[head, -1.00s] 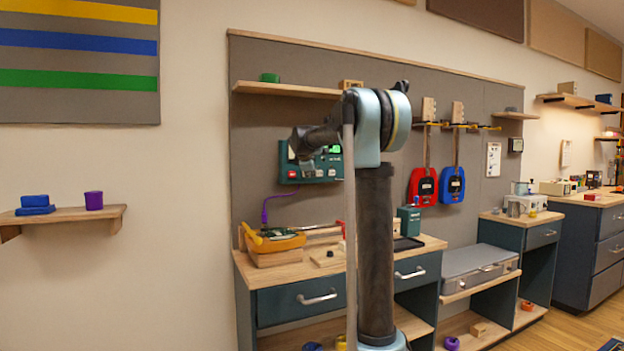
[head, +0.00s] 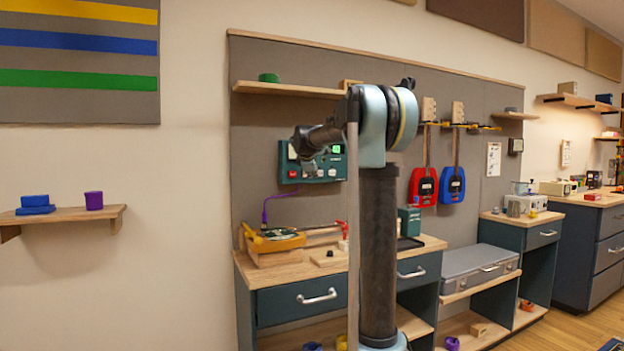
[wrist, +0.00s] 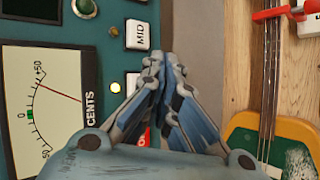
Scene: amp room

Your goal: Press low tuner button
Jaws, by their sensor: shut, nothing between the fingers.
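The tuner is a teal box (head: 330,166) on the grey wall panel, partly behind my arm in the head view. In the wrist view its face (wrist: 108,48) fills the left, with a white MID button (wrist: 137,35) at the top. Another pale button (wrist: 132,82) and a red button (wrist: 143,138) are partly covered by my fingers. I cannot read a LOW label. My gripper (wrist: 165,60) is shut and empty, its tips just right of the MID button in the picture. It also shows before the tuner in the head view (head: 304,153). Contact cannot be told.
The tuner's CENTS dial (wrist: 42,105) and a lit round lamp (wrist: 115,87) lie beside the fingers. A yellow stringed instrument (head: 278,243) rests on the wooden bench (head: 285,272) below. A shelf (head: 290,90) runs above. Red (head: 423,187) and blue (head: 453,186) instruments hang at right.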

